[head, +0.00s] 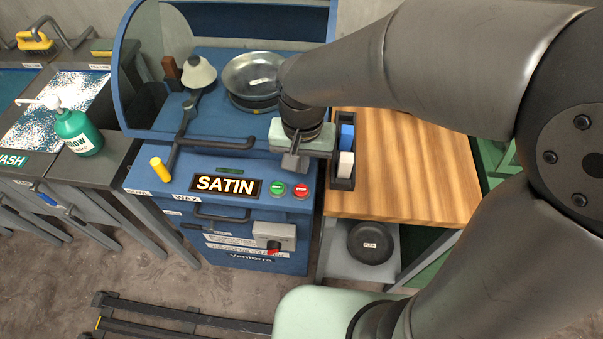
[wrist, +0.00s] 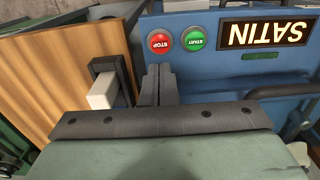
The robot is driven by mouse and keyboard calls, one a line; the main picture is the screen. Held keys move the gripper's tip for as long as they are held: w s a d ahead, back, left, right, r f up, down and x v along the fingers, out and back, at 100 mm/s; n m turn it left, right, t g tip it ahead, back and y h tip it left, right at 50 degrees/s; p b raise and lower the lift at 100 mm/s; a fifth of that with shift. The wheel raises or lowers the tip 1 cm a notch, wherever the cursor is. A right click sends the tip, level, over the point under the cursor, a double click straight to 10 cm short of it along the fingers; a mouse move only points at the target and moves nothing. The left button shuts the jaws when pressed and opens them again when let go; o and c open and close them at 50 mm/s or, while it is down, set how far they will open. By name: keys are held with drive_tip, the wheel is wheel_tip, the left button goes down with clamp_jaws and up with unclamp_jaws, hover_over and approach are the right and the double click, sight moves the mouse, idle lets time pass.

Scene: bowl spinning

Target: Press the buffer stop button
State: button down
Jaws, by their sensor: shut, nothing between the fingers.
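The red STOP button (head: 301,190) is on the front panel of the blue buffer machine (head: 150,195), right of the green START button (head: 277,188). In the wrist view the red STOP button (wrist: 159,41) is just beyond my fingertips, with the green START button (wrist: 194,39) beside it. My gripper (head: 292,163) is shut and empty, above and behind the buttons in the head view.
A SATIN display (head: 225,185) is left of the buttons. A metal bowl (head: 253,76) sits on the machine.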

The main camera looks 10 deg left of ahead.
wheel_tip(320, 180, up, 6)
drive_tip(key=shift+f, duration=0.2)
idle(0.8)
drive_tip(key=s+d+f, duration=0.1)
drive_tip(key=s+d, duration=0.3)
drive_tip(key=d, duration=0.5)
drive_tip(key=s+d+f, duration=0.2)
drive_tip(key=s+d, duration=0.2)
drive_tip(key=d, duration=0.6)
drive_tip(key=shift+d+f, duration=0.15)
drive_tip(key=shift+f, duration=0.1)
idle(1.9)
